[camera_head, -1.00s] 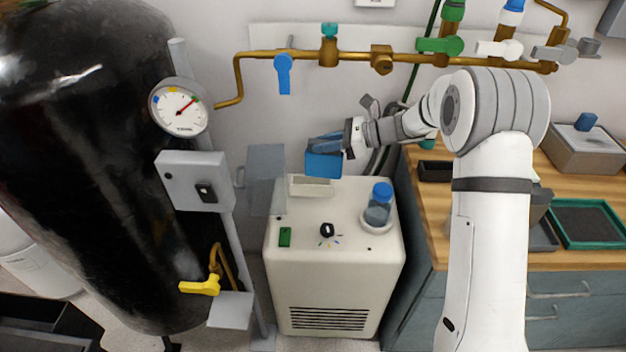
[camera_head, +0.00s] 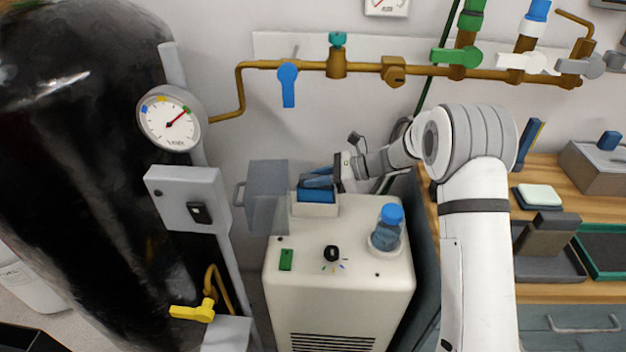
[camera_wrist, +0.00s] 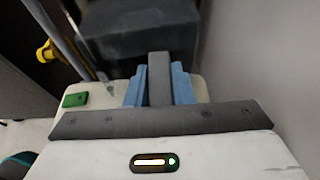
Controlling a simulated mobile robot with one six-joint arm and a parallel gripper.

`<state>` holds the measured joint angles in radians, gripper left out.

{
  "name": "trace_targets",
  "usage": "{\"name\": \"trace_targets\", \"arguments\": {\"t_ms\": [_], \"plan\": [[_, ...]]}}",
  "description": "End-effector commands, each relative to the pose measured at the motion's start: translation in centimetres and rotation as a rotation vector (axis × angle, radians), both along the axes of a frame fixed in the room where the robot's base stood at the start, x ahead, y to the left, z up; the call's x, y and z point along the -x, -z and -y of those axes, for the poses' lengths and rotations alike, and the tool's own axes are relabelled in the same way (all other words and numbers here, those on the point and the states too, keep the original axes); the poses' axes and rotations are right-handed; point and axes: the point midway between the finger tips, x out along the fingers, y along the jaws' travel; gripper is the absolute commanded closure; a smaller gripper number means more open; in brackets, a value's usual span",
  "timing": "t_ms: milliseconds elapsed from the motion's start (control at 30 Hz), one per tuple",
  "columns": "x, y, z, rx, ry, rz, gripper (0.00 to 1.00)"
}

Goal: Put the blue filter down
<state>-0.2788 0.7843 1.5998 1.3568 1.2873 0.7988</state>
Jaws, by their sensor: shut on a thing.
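The blue filter (camera_head: 316,195) is in the white open holder (camera_head: 315,210) on top of the cream machine (camera_head: 345,270). Its upper part shows above the holder's front wall and its lower part is hidden inside. My gripper (camera_head: 319,180) reaches in from the right and is shut on the filter's top. In the wrist view, blue shows on both sides of a grey bar in front of my gripper; I cannot tell there which part is filter and which is finger.
A grey see-through flap (camera_head: 267,198) stands left of the holder. A blue-capped bottle (camera_head: 387,228) stands on the machine to the right. A black tank (camera_head: 75,170) and gauge (camera_head: 170,119) are at left. Brass pipework (camera_head: 360,69) runs along the wall above.

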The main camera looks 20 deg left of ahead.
Motion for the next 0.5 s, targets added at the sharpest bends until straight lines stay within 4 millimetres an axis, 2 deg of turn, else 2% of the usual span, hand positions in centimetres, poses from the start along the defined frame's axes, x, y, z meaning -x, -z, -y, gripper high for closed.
{"name": "trace_targets", "arguments": {"t_ms": [333, 367, 500], "plan": [[0.01, 0.43, -0.05, -0.001, 0.0, 0.001, 1.0], [0.01, 0.45, -0.06, -0.001, 0.0, 0.001, 0.78], [0.03, 0.37, -0.07, -0.001, -0.001, 0.0, 0.67]]}}
